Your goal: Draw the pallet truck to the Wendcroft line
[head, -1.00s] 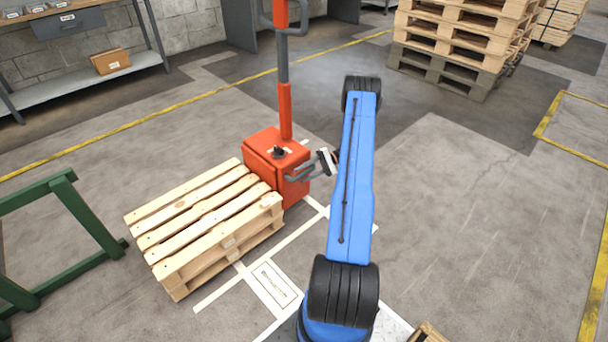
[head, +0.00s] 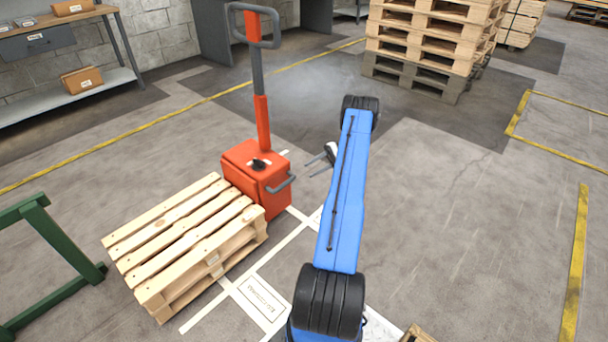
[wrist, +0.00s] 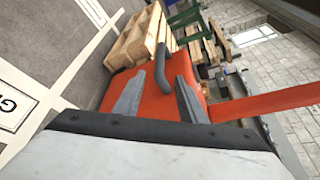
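The red pallet truck (head: 250,172) stands left of my arm, with a tall upright tiller ending in a grey loop (head: 262,42). A wooden pallet (head: 185,240) sits directly behind it, over its forks, which are hidden. A small grey bar handle (head: 283,184) sticks out from the truck's body; it also shows in the wrist view (wrist: 160,65). My gripper (head: 310,167) is open and empty, just right of the handle and apart from it. White lines (head: 205,312) mark the floor beside the pallet, with a label plate (head: 262,300) too small to read.
A green frame (head: 60,245) stands at the left, close to the pallet. A workbench (head: 70,95) with boxes stands at the back left. Stacked pallets (head: 425,50) stand at the back right.

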